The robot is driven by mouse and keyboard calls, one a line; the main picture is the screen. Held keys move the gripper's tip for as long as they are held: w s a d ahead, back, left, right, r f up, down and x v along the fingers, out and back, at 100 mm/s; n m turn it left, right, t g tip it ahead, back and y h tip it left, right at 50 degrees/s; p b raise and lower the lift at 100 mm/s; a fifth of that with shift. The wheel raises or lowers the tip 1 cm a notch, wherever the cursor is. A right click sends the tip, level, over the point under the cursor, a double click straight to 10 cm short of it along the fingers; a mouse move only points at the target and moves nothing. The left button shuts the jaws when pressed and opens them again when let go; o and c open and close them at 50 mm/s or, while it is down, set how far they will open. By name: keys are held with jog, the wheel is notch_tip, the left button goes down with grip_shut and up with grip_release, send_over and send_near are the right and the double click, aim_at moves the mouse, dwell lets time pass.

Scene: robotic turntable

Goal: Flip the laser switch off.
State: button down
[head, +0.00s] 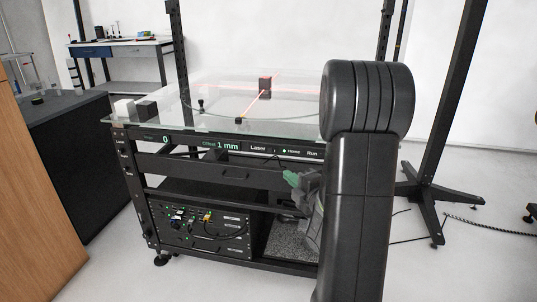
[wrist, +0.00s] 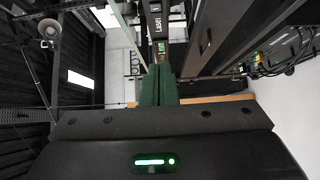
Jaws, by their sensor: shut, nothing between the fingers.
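The turntable's black front panel (head: 220,146) carries a lit "Laser" label (head: 258,148) right of the "1 mm" offset readout. Red laser lines (head: 255,105) shine across the glass top. In the wrist view the Laser label (wrist: 158,22) is upside-down or sideways on the dark panel strip, above the fingertips. The laser switch itself is too small to make out. My gripper (head: 289,176) has green fingers and is just below the panel, right of the Laser label. In the wrist view my gripper (wrist: 160,68) is shut and empty, its tips close to the strip; contact cannot be told.
My arm covers the right side of the rig in the head view. A drawer (head: 215,170) and an electronics box (head: 200,228) with cables sit below the panel. A small dark block (head: 265,83) stands on the glass top (head: 215,118). Black posts stand at the right.

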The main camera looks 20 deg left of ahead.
aim_at(272, 150)
dwell(0.3)
jog(key=shift+w+d+b+x, duration=0.15)
jog(key=shift+w+d+x, duration=0.15)
jog(key=shift+x, duration=1.85)
jog(key=shift+w+d+b+x, duration=0.15)
jog(key=shift+w+x, duration=0.3)
jog(key=shift+x, duration=1.7)
jog(key=shift+w+d+b+x, duration=0.15)
jog(key=shift+w+d+x, duration=0.15)
jog(key=shift+x, duration=1.85)
jog(key=shift+a+f+b, duration=0.1)
jog(key=shift+b, duration=0.2)
